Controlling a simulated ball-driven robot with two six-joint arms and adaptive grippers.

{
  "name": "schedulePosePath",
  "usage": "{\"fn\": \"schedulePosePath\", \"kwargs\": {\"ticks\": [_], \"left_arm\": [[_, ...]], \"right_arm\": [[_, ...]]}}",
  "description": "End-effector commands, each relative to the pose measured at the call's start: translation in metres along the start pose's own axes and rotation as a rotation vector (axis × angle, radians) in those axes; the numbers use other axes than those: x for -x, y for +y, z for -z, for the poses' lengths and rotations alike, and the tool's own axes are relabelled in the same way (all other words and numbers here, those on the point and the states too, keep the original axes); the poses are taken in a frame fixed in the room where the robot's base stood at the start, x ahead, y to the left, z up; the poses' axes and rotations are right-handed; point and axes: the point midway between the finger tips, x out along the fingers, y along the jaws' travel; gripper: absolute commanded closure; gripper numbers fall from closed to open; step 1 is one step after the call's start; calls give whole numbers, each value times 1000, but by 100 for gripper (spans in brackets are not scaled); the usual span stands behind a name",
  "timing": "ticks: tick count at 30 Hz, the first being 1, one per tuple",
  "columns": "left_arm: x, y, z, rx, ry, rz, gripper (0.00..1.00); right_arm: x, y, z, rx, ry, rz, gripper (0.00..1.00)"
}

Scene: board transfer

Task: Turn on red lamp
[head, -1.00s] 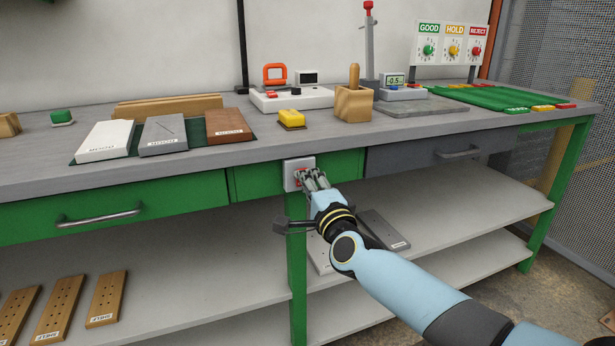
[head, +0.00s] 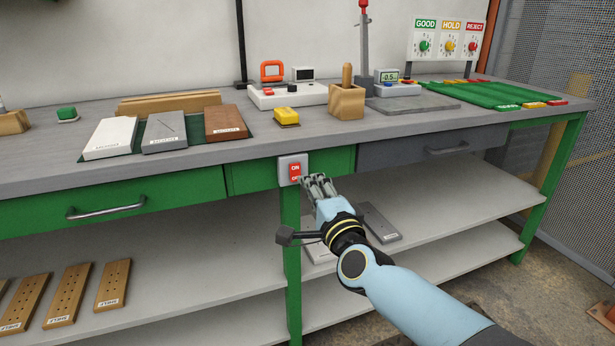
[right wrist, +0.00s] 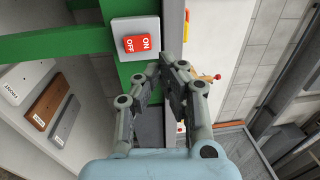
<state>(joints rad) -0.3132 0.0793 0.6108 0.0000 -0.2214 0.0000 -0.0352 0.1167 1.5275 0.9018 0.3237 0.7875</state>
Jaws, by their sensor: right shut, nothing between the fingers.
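A red rocker switch (head: 295,173) marked ON and OFF sits in a white box (head: 284,165) on the front of the green bench. It also shows in the right wrist view (right wrist: 138,43). My right gripper (head: 317,181) is shut and empty, its fingertips just right of and slightly below the switch. In the right wrist view the fingertips (right wrist: 168,68) are together beside the box, with a small gap to the red rocker in the picture. A grey post with a red top (head: 364,4) stands on the bench; I cannot tell whether the top is lit. My left gripper is not in view.
The worktop (head: 400,130) above holds a yellow block (head: 286,116), a wooden holder (head: 346,103) and a white device (head: 285,97). A grey drawer (head: 430,147) lies to the right. Below is a shelf (head: 440,225) with boards. The space in front of the bench is open.

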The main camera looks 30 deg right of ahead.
Motion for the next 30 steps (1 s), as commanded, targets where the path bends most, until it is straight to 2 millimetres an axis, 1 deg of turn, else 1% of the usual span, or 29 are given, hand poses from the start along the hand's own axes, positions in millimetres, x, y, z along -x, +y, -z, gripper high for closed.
{"fn": "schedulePosePath", "kwargs": {"ticks": [1, 3, 5, 7, 10, 14, 19, 30], "left_arm": [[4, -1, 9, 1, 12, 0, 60], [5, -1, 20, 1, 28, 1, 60], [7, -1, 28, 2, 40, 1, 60], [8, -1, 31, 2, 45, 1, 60], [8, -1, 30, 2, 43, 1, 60], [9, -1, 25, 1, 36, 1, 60], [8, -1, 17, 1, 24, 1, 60], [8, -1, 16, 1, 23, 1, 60]], "right_arm": [[10, -4, 0, 0, 0, -2, 100], [22, -6, 0, 0, 0, -2, 100], [32, -9, 0, 0, 0, -2, 100], [41, -11, 0, 0, 0, -2, 100], [50, -14, 0, 1, 0, -1, 100], [55, -15, 0, 1, 0, -1, 100], [56, -15, 0, 1, 0, -1, 100], [56, -14, 0, 1, 0, -2, 100]]}}
